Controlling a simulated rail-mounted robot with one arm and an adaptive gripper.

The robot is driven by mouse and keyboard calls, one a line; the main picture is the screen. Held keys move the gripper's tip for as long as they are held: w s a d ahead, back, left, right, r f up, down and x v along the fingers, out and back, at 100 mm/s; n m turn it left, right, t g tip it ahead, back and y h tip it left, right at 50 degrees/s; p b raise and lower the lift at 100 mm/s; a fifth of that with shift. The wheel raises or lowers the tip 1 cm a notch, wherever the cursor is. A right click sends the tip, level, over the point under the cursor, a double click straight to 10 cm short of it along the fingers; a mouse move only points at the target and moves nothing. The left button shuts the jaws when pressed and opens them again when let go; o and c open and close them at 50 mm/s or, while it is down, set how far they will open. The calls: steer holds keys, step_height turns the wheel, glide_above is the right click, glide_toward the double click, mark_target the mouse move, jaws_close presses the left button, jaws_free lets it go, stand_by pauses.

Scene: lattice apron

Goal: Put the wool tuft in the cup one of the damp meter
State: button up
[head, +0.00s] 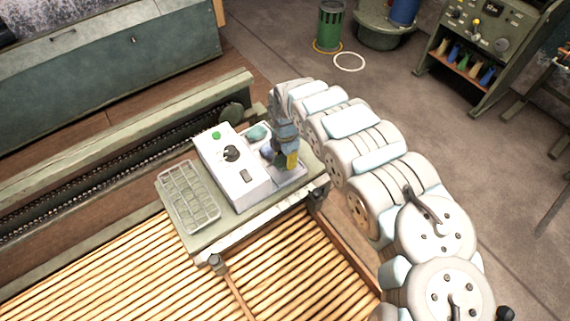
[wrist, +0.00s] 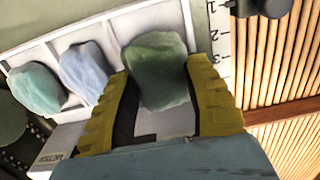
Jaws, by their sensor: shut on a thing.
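My gripper (wrist: 158,85) has its two yellow fingers on either side of a dark green wool tuft (wrist: 155,65) and is shut on it. The tuft is at the end section of a pale divided tray (wrist: 112,20). In the head view, my gripper (head: 288,162) points down at the right end of the bench, and the held tuft is hidden there. The damp meter (head: 232,175) is a white box with a green button and a black dial, left of my gripper. I cannot make out which cup is cup one.
A teal tuft (wrist: 36,88) and a pale blue tuft (wrist: 84,72) lie in the other tray sections. A clear gridded tray (head: 188,197) sits left of the meter on the bench. A ruled strip (wrist: 222,58) runs beside the divided tray. Slatted wood (head: 120,270) lies in front.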

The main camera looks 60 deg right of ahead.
mark_target(285, 163)
steer(key=shift+w+f, duration=0.15)
steer(key=shift+f, duration=0.2)
step_height(285, 163, down, 3)
steer(key=shift+d+f+b, duration=0.1)
steer(key=shift+f+b, duration=0.05)
steer(key=shift+b, duration=0.55)
steer(key=o, duration=0.9)
steer(key=shift+c, duration=0.2)
step_height(285, 163, up, 12)
steer(key=p, duration=0.4)
